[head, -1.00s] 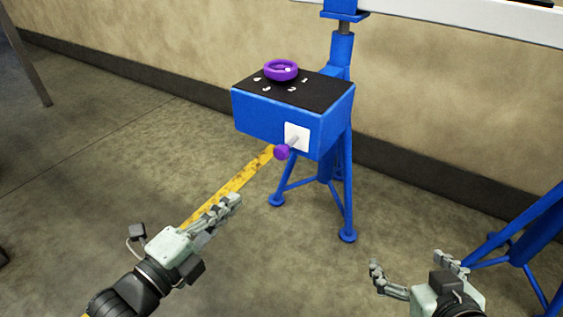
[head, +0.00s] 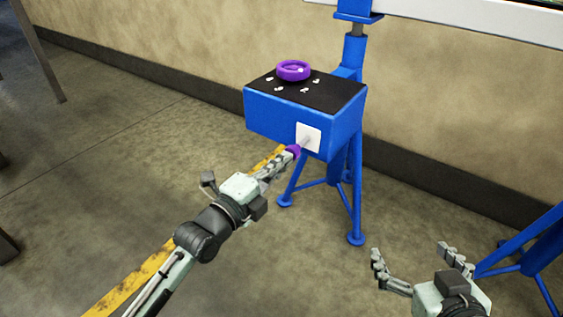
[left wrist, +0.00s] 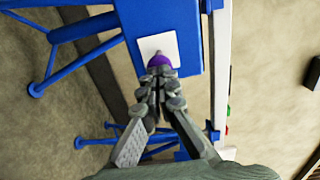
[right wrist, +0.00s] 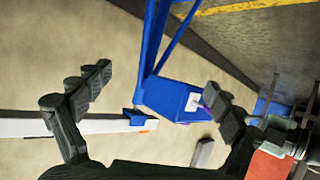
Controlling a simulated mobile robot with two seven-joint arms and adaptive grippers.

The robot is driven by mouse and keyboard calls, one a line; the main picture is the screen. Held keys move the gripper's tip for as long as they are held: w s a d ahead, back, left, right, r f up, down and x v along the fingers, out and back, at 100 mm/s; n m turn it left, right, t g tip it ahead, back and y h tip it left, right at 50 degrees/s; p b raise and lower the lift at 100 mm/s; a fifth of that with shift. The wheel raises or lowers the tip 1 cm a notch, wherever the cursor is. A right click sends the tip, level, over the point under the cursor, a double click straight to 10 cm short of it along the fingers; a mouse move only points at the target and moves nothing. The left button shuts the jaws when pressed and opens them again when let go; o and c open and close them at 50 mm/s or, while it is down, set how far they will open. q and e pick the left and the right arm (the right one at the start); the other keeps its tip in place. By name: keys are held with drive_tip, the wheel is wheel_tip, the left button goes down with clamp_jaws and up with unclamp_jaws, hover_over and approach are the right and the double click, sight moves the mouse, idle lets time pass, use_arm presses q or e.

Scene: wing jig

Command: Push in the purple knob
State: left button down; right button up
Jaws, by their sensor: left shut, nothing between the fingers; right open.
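The purple knob (head: 294,150) sticks out on a short rod from a white plate (head: 309,138) on the side of a blue box (head: 275,115). My left gripper (head: 288,160) is shut and empty, its fingertips right at the knob in the head view. In the left wrist view the knob (left wrist: 158,61) shows just beyond the closed fingertips (left wrist: 160,78), which partly cover it. I cannot tell whether they touch. My right gripper (head: 410,255) is open and empty, low at the right, away from the box.
A purple ring-shaped handwheel (head: 294,70) sits on the box's black top (head: 325,92). The box is on a blue stand with splayed legs (head: 355,205). Another blue stand (head: 535,240) is at the right. A yellow floor stripe (head: 130,283) runs under my left arm.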

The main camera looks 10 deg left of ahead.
sight(291, 152)
use_arm(q)
drive_tip(key=x, duration=0.3)
drive_tip(key=shift+w+d+r+p, duration=0.1)
drive_tip(key=shift+w+d+p, duration=0.05)
drive_tip(key=shift+w+p, duration=0.2)
use_arm(e)
drive_tip(key=s+d+f, duration=0.1)
drive_tip(key=d+f+g+h, duration=0.1)
drive_tip(key=shift+s+d+f+g, duration=0.2)
drive_tip(key=shift+s+f+g, duration=0.1)
drive_tip(key=shift+s, duration=0.1)
use_arm(q)
drive_tip(key=shift+r, duration=0.1)
